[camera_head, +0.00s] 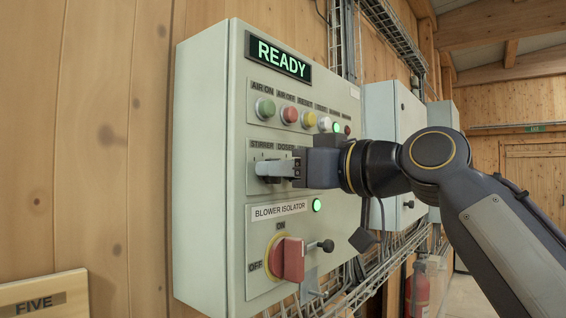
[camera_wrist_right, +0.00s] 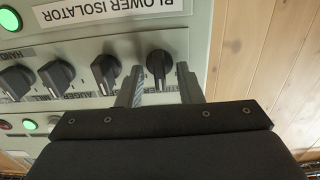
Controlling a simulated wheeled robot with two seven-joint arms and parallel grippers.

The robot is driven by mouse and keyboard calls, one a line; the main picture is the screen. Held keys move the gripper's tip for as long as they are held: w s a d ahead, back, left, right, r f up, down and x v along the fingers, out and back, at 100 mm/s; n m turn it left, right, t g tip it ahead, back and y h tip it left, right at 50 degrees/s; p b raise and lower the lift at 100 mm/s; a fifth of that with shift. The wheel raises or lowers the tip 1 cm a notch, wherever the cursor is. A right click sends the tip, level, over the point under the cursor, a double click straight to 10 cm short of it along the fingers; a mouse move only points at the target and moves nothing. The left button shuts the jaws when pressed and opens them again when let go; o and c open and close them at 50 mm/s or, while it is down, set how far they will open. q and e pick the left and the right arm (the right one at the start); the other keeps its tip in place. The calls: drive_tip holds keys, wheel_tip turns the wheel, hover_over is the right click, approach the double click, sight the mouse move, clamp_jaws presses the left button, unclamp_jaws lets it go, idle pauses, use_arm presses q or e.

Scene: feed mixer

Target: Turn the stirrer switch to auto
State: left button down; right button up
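The grey control cabinet (camera_head: 210,150) hangs on the wooden wall in the head view. The stirrer switch lies below the STIRRER label (camera_head: 262,145), where my right gripper (camera_head: 276,168) hides it in the head view. The wrist view shows it as a black rotary knob (camera_wrist_right: 159,64) between my right gripper's two fingers (camera_wrist_right: 160,85). The fingers are apart, one on each side of the knob, with narrow gaps showing. The knob's grip points toward the bottom of the wrist view. Its position marks are not readable. My left gripper is not in view.
More black knobs (camera_wrist_right: 106,70) stand beside it. Push buttons (camera_head: 289,114) sit above and a red blower isolator handle (camera_head: 292,258) below. A lit READY display (camera_head: 278,58) tops the panel. Another cabinet (camera_head: 382,115) stands behind my right arm.

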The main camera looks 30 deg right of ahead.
drive_tip(key=shift+c, duration=0.4)
clamp_jaws()
drive_tip(key=shift+m, duration=0.3)
drive_tip(key=shift+d+m+p, duration=0.15)
drive_tip(key=shift+m+p, duration=1.25)
drive_tip(key=shift+m, duration=2.7)
drive_tip(key=shift+o, duration=0.4)
unclamp_jaws()
drive_tip(key=shift+f, duration=0.1)
